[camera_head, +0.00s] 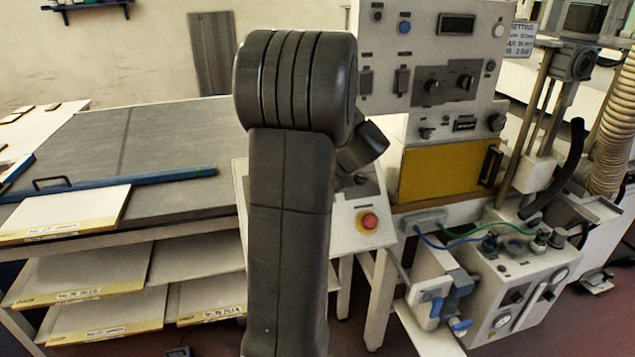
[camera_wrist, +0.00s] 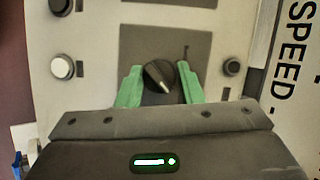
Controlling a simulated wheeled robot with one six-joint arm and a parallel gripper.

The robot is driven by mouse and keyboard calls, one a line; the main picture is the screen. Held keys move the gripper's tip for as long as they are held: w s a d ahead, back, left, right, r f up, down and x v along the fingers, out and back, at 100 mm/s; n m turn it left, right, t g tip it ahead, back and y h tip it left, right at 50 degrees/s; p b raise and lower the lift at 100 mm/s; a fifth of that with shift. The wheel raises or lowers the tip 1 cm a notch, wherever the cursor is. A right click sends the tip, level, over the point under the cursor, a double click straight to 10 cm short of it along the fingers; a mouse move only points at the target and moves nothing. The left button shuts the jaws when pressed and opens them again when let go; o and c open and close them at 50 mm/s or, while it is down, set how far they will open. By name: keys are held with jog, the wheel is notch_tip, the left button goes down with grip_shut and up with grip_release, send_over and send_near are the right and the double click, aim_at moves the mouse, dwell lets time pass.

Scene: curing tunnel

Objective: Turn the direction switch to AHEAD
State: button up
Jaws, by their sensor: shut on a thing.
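The direction switch is a round black knob (camera_wrist: 158,77) with a pale pointer line, set on a dark grey plate (camera_wrist: 150,42) in the wrist view. Its pointer is tilted in the picture, and no AHEAD lettering can be read. My gripper (camera_wrist: 158,88) has its two green fingers on either side of the knob and is shut on it. In the head view my dark arm hides the gripper and the knob. Part of the sloped control panel (camera_head: 345,235) shows to the right of the arm.
A red stop button (camera_head: 369,221) on a yellow base sits low on the panel. A white button (camera_wrist: 62,67) and a black button (camera_wrist: 232,66) flank the plate. A grey table (camera_head: 150,135) stands left, and a tall instrument cabinet (camera_head: 425,25) stands behind right.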

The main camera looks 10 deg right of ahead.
jog(key=o, duration=1)
jog(key=shift+c, duration=0.2)
jog(key=b+v, duration=0.1)
jog(key=v, duration=1.3)
jog(key=shift+b, duration=0.3)
jog(key=shift+f, duration=0.15)
jog(key=p+x, duration=0.1)
jog(key=x, duration=1.2)
jog(key=shift+w+a+f+p, duration=0.2)
jog(key=shift+w+p, duration=0.1)
